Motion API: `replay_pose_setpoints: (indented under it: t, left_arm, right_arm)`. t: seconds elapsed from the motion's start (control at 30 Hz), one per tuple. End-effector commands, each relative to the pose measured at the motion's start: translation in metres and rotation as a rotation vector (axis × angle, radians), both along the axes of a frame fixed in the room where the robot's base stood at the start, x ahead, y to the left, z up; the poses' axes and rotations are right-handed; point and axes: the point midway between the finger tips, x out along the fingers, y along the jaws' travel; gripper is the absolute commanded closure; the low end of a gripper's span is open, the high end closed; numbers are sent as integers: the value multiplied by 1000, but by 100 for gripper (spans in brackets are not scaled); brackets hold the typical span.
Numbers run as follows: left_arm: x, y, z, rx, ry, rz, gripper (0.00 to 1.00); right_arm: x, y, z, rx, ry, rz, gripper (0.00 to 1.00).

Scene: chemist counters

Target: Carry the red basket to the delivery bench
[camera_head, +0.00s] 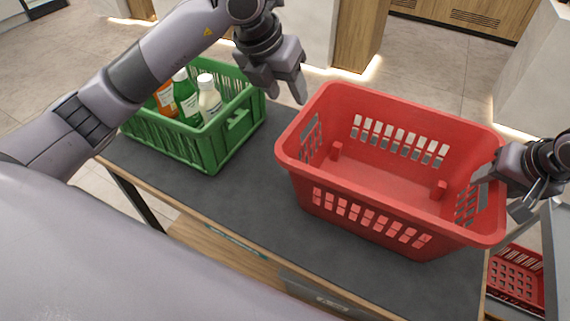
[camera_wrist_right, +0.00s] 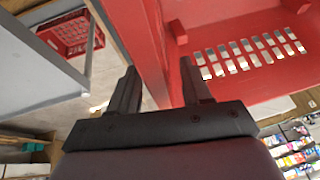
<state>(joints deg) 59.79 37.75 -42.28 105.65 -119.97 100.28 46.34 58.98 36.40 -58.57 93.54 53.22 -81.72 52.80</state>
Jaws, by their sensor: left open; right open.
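The red basket (camera_head: 385,185) stands upright and empty on a dark-topped table (camera_head: 235,205) in the head view. My right gripper (camera_head: 497,190) is at the basket's right end, open. In the right wrist view its two fingers (camera_wrist_right: 157,88) point at the basket's end wall (camera_wrist_right: 150,40), seemingly one on each side; contact cannot be told. My left gripper (camera_head: 288,90) is open and empty above the table, between the green crate and the basket's left rim, apart from the basket. Which surface is the delivery bench cannot be told.
A green crate (camera_head: 215,150) with several bottles (camera_head: 208,98) stands left of the basket on the same table. Another red basket (camera_head: 517,275) sits lower at the right, beside a grey panel (camera_head: 556,245). Tiled floor (camera_head: 445,65) lies behind the table.

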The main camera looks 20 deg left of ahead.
Motion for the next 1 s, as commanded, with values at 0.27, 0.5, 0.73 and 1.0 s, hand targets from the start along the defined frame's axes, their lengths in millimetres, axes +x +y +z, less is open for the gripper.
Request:
replay_pose_setpoints:
  t: [0.27, 0.5, 0.73, 1.0]
  left_arm:
    - [-1, 0, 2, 0, 0, 1, 52]
    - [-1, 0, 2, 0, 0, 1, 52]
    - [-1, 0, 2, -1, 0, 0, 52]
    - [-1, 0, 2, -1, 0, 0, 52]
  right_arm:
    - [-14, -4, 37, 1, -5, 1, 52]
    - [-34, -10, 83, 1, -5, 0, 52]
    - [-45, -13, 106, 0, -2, 0, 52]
    - [-47, -14, 110, 0, -1, 0, 52]
